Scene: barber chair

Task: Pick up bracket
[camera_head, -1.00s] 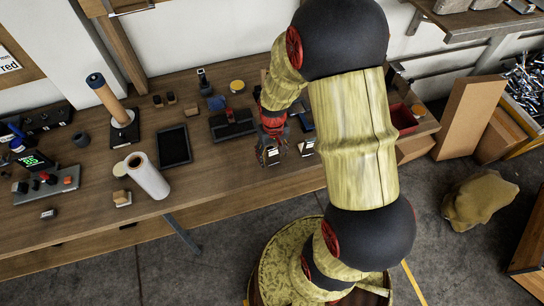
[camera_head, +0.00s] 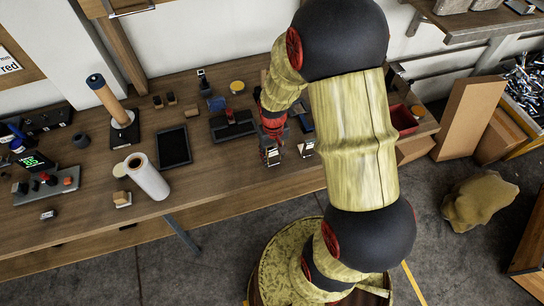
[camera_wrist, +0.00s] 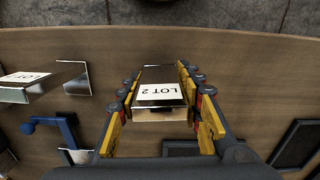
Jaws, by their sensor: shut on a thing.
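The bracket (camera_wrist: 160,93) is a bent metal piece with a white label reading "LOT 2". In the wrist view it lies between the two yellow-padded fingers of my gripper (camera_wrist: 160,72), which is shut on it from both sides. In the head view my gripper (camera_head: 271,150) is low at the workbench's front edge, with the bracket (camera_head: 273,158) between its fingers. Whether the bracket still touches the bench is hard to tell. A second, similar labelled bracket (camera_wrist: 38,88) stands to the left in the wrist view and just right of my gripper in the head view (camera_head: 307,149).
A blue tool (camera_wrist: 60,125) lies near the second bracket. A red bin (camera_head: 403,119) is at the right. A white roll (camera_head: 148,177) stands farther left.

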